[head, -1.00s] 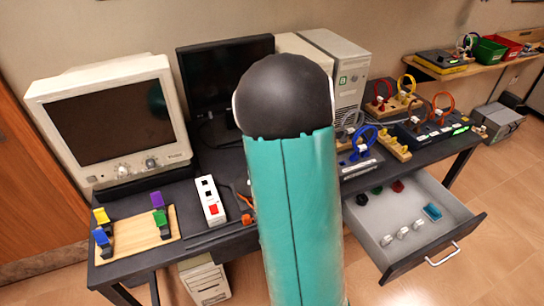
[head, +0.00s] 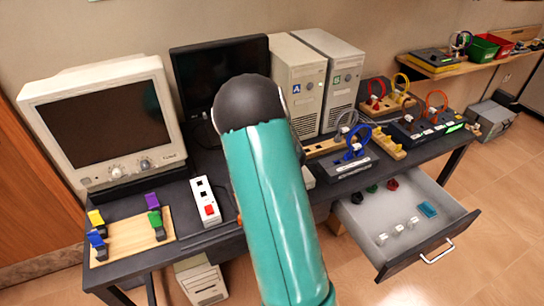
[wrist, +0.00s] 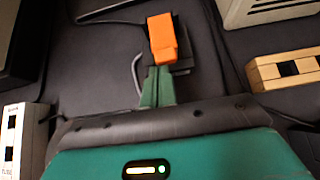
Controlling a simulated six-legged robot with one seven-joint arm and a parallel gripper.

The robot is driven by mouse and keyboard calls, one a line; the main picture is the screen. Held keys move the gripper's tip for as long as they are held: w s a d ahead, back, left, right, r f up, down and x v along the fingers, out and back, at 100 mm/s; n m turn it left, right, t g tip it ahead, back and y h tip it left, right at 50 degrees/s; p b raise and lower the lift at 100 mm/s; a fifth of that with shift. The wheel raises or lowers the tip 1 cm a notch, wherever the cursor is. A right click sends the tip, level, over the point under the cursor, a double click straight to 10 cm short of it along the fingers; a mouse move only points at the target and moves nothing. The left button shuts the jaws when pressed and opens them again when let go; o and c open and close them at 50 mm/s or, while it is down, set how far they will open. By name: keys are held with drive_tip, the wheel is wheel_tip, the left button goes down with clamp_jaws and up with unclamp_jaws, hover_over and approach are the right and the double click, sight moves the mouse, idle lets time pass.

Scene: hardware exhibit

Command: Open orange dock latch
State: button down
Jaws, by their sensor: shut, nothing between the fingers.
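An orange latch piece (wrist: 163,38) stands on a small black base on the dark desktop, at the top middle of the wrist view. My gripper (wrist: 157,72) is shut and empty, its green fingertips just below the orange piece in that view. I cannot tell whether they touch it. In the head view my arm hides the orange piece and my gripper.
A white power strip (head: 206,201) stands left of my arm. A wooden board (head: 135,233) holds yellow, blue, purple and green latches. An old monitor (head: 106,122) stands behind it. An open drawer (head: 445,214) juts out at right. A wooden block (wrist: 286,71) is right in the wrist view.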

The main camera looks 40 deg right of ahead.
drive_tip(key=shift+r, duration=0.2)
idle(0.3)
drive_tip(key=shift+w+r, duration=0.15)
drive_tip(key=shift+r, duration=0.7)
drive_tip(key=shift+w+d+r, duration=0.15)
drive_tip(key=shift+w+r, duration=0.25)
drive_tip(key=shift+r, duration=0.35)
drive_tip(key=shift+w+d+r, duration=0.15)
drive_tip(key=shift+w+r, duration=0.3)
drive_tip(key=shift+r, duration=0.3)
drive_tip(key=shift+w+d+r, duration=0.15)
drive_tip(key=shift+w+r, duration=0.25)
drive_tip(key=shift+r, duration=0.35)
drive_tip(key=shift+w+d+r, duration=0.25)
drive_tip(key=shift+w+r, duration=0.3)
drive_tip(key=shift+w, duration=0.35)
drive_tip(key=shift+r, duration=0.8)
